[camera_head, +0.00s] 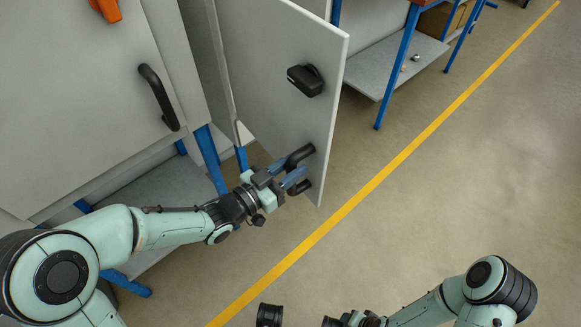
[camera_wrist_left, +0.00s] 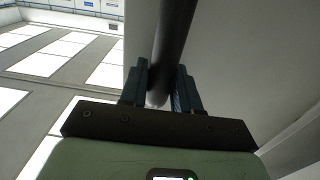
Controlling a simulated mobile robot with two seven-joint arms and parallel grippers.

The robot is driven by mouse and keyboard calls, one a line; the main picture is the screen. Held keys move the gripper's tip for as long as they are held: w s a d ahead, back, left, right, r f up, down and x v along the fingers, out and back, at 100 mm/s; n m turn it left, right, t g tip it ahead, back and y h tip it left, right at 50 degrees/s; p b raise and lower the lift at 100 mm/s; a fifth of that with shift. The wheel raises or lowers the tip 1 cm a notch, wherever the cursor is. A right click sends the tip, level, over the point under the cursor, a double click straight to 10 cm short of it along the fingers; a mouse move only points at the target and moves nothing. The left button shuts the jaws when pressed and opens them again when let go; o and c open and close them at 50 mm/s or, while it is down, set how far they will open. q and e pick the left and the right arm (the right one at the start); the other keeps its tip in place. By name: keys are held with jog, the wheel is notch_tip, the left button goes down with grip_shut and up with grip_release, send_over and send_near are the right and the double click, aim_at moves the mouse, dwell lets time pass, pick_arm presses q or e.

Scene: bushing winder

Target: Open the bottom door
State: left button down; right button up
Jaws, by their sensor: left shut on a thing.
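A light grey door (camera_head: 270,60) stands swung open from the cabinet, its inner shelf space showing at its left. It carries a dark box-shaped latch (camera_head: 306,80) and, lower down, a dark bar handle (camera_head: 301,155). My left gripper (camera_head: 287,176) is shut on this handle near the door's lower corner. In the left wrist view the dark handle bar (camera_wrist_left: 173,45) runs between the two fingers (camera_wrist_left: 160,92).
Another grey cabinet panel (camera_head: 75,85) with a black curved handle (camera_head: 157,97) and an orange part (camera_head: 106,9) is at the left. A blue-legged workbench (camera_head: 398,65) stands behind. The floor right of the yellow line (camera_head: 400,158) is clear.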

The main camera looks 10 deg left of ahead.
pick_arm(q)
jog(key=c, duration=1)
grip_release()
jog(key=shift+o, duration=0.2)
jog(key=v, duration=1.3)
jog(key=shift+a, duration=0.2)
